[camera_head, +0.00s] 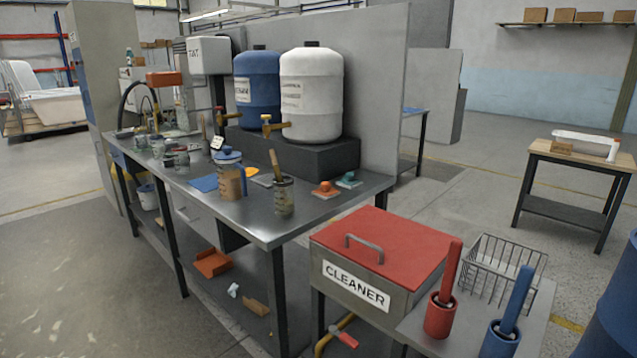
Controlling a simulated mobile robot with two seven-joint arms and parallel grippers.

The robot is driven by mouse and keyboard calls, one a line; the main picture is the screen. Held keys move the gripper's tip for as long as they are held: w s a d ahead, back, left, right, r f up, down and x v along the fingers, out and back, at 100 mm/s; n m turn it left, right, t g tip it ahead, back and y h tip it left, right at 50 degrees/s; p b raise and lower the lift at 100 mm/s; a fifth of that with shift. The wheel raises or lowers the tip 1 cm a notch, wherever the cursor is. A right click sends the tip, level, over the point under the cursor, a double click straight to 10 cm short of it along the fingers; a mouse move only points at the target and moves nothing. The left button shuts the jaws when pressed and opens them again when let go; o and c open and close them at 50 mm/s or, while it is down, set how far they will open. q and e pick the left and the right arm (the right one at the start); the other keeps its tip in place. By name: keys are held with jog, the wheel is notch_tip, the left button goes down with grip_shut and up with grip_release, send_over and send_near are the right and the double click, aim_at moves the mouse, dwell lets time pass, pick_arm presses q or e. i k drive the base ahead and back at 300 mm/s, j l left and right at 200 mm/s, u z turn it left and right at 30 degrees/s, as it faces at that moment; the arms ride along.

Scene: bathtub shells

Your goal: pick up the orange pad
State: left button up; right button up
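The orange pad (326,190) lies flat on the metal workbench (300,224), near its right end. It has a rounded orange knob on top. A similar teal pad (348,180) lies just to its right and a little farther back. Neither of my grippers is in view, and nothing touches the orange pad.
A dark block carrying a blue tank (257,85) and a white tank (312,92) stands behind the pads. A cup with a brush (284,195) stands to the left. A red-lidded cleaner box (378,245) is in front.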

aim_at(326, 193)
jog(key=i+j+z, duration=0.1)
jog(key=i+j, duration=0.3)
jog(key=i+j+z, duration=0.1)
jog(key=i+j, duration=0.25)
jog(key=j, duration=0.2)
jog(key=i+j, duration=0.35)
jog(key=j, duration=0.15)
jog(key=l+z, duration=0.05)
